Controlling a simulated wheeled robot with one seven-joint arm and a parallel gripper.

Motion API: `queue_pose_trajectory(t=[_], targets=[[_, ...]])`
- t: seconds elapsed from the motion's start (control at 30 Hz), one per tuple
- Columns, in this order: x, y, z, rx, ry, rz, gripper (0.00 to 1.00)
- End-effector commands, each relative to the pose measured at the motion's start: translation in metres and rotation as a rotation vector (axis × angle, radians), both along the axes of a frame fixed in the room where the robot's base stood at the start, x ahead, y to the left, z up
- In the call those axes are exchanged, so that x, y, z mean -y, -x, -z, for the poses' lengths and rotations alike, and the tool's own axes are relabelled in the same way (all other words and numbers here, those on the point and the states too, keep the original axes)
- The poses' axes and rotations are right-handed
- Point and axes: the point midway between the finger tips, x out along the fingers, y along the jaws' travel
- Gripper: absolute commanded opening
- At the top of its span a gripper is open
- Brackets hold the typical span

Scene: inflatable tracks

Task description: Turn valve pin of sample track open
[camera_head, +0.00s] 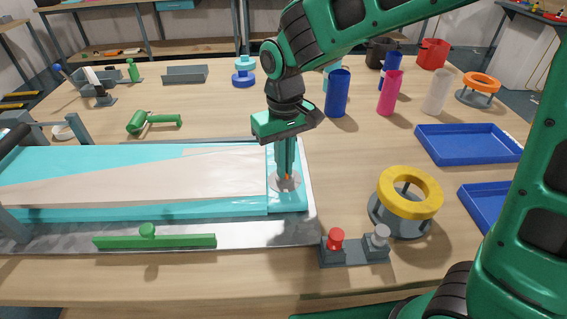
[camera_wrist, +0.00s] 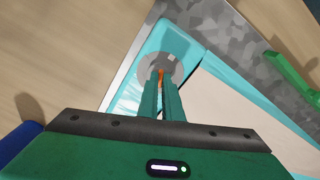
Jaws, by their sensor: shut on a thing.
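The sample track (camera_head: 130,175) is a flat teal and beige inflatable lying on a grey metal plate on the table. At its right end is a round grey valve disc (camera_head: 273,184) with a small orange valve pin (camera_head: 287,177). My gripper (camera_head: 287,172) points straight down over the disc, its fingers shut on the pin. In the wrist view the orange pin (camera_wrist: 161,76) shows between the fingertips, on the grey disc (camera_wrist: 177,60). The fingers hide part of the pin, and I cannot tell how far it is turned.
A green bar with a knob (camera_head: 150,240) lies along the plate's front. A small block with red and grey knobs (camera_head: 355,253) and a yellow ring on a stand (camera_head: 408,195) are at front right. Blue trays (camera_head: 468,144) and cups (camera_head: 338,95) stand farther right and back.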

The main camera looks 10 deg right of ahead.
Motion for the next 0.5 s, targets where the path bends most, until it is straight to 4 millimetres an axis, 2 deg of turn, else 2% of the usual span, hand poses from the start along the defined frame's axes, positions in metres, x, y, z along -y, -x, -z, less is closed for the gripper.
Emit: queue_pose_trajectory(t=[0.5], targets=[[0.0022, -0.0015, -0.0007, 0.002, 0.002, -0.484, 0.00]])
